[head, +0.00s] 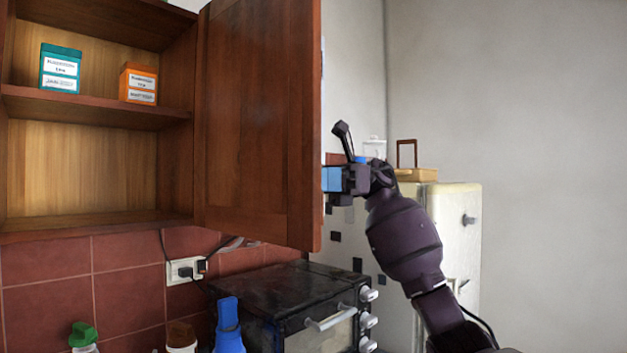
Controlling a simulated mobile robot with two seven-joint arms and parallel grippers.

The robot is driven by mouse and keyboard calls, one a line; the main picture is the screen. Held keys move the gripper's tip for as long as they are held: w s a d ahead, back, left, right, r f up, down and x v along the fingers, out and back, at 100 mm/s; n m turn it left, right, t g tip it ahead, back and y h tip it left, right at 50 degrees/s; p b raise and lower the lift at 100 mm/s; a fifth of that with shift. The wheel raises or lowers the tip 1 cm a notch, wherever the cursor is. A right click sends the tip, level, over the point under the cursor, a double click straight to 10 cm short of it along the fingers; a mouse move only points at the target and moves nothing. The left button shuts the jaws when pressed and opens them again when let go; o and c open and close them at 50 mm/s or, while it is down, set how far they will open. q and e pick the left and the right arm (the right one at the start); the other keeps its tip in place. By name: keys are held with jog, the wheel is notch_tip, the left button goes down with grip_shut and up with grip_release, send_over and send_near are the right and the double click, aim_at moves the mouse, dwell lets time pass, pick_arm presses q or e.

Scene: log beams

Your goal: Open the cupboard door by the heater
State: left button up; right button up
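The wooden cupboard door (262,120) stands wide open, swung out toward me and to the right. The cupboard (90,117) shows its inside and a middle shelf at the left. My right gripper (334,180) is just right of the door's free edge, at its lower half. Part of it is hidden by the door, and I cannot tell whether it touches the door or how far its fingers are apart. My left gripper is not in view. A black oven-like appliance (290,300) with knobs stands below the door; no other likely heater shows.
A teal box (60,68) and an orange box (138,84) stand on the cupboard shelf. A blue bottle (229,330) and a green-capped bottle (84,338) are at the bottom. A white fridge (462,240) stands behind my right arm. The upper right is bare wall.

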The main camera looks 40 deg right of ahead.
jog(key=d+b, duration=0.1)
jog(key=d, duration=0.9)
jog(key=shift+d, duration=0.35)
jog(key=shift+s, duration=0.1)
